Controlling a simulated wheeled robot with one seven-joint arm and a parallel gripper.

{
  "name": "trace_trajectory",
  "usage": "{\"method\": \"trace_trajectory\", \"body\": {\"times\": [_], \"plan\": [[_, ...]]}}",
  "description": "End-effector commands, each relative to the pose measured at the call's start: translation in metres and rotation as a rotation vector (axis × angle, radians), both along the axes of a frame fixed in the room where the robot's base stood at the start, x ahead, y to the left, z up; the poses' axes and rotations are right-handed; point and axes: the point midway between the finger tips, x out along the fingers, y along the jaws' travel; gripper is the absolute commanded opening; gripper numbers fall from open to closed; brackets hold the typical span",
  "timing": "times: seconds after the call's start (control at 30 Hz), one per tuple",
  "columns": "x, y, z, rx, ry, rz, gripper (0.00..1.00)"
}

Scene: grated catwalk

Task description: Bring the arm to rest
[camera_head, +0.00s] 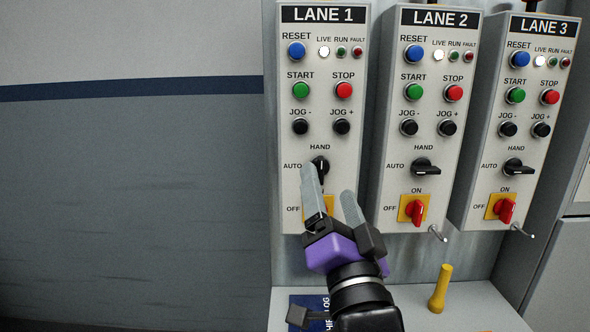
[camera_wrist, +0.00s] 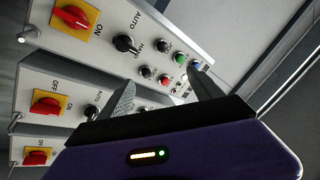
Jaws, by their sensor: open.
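My gripper (camera_head: 329,180) is open, its two grey fingers apart with nothing between them. In the head view it overlaps the lower part of the LANE 1 panel (camera_head: 287,150), just below the black AUTO/HAND selector (camera_head: 321,167), whose handle stands roughly upright toward HAND. The fingers hide most of the LANE 1 yellow plate. In the wrist view my gripper (camera_wrist: 160,76) is in front of the panels, and the LANE 1 red switch (camera_wrist: 70,20) and selector (camera_wrist: 124,43) lie clear of the fingers. I cannot tell whether a finger touches the panel.
The LANE 2 panel (camera_head: 385,150) and LANE 3 panel (camera_head: 475,190) stand to the right, their black selectors toward AUTO. A yellow torch-like object (camera_head: 440,289) stands on the grey ledge (camera_head: 478,312) beside my arm. A blue logbook (camera_head: 306,309) lies there too. Free room lies left.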

Motion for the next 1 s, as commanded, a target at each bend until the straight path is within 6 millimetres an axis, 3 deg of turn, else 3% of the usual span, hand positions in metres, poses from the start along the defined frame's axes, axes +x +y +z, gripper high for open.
{"method": "trace_trajectory", "body": {"times": [0.3,0.6,1.0], "plan": [[-0.069,-0.03,-0.079,-0.408,-0.068,-0.074,0.75],[-0.15,-0.065,-0.146,-0.662,-0.039,-0.111,0.75],[-0.275,-0.111,-0.205,-0.821,0.148,-0.134,0.75]]}}
